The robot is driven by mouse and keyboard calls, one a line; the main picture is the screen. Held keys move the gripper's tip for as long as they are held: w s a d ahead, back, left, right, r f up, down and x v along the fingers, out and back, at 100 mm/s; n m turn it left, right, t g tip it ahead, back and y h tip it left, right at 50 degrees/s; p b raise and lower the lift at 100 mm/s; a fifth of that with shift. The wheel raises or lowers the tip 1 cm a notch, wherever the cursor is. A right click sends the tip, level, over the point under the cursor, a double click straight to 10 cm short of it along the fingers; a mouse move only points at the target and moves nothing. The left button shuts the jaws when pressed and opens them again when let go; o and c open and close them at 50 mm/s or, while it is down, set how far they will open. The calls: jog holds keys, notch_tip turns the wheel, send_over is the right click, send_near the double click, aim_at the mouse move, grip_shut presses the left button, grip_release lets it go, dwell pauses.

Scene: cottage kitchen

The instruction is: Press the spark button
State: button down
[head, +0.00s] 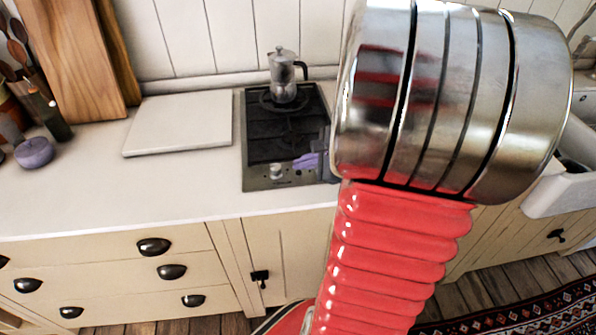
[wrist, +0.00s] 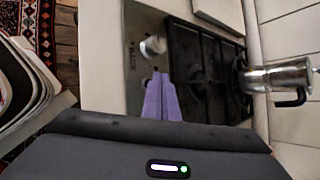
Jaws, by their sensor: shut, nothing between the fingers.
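The black gas hob (head: 286,135) is set in the white counter; its steel front panel (head: 262,184) carries a pale round knob (head: 276,171). The knob also shows in the wrist view (wrist: 152,46). I cannot make out the spark button for certain; small dark marks show on the panel beside the knob. My gripper (head: 297,163) is shut and empty, its purple fingertips over the front of the hob, just right of the knob. In the wrist view the fingertips (wrist: 158,74) point toward the knob with a small gap. Whether they touch the panel is unclear.
A metal moka pot (head: 284,76) stands on the rear burner, and it also shows in the wrist view (wrist: 280,77). A white board (head: 180,123) lies left of the hob. My arm hides the counter on the right.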

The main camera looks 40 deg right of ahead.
jog(key=shift+f, duration=0.15)
jog(key=shift+f, duration=0.25)
jog(key=shift+r, duration=0.5)
jog(key=shift+r, duration=0.1)
dwell(0.4)
jog(key=shift+r, duration=2.9)
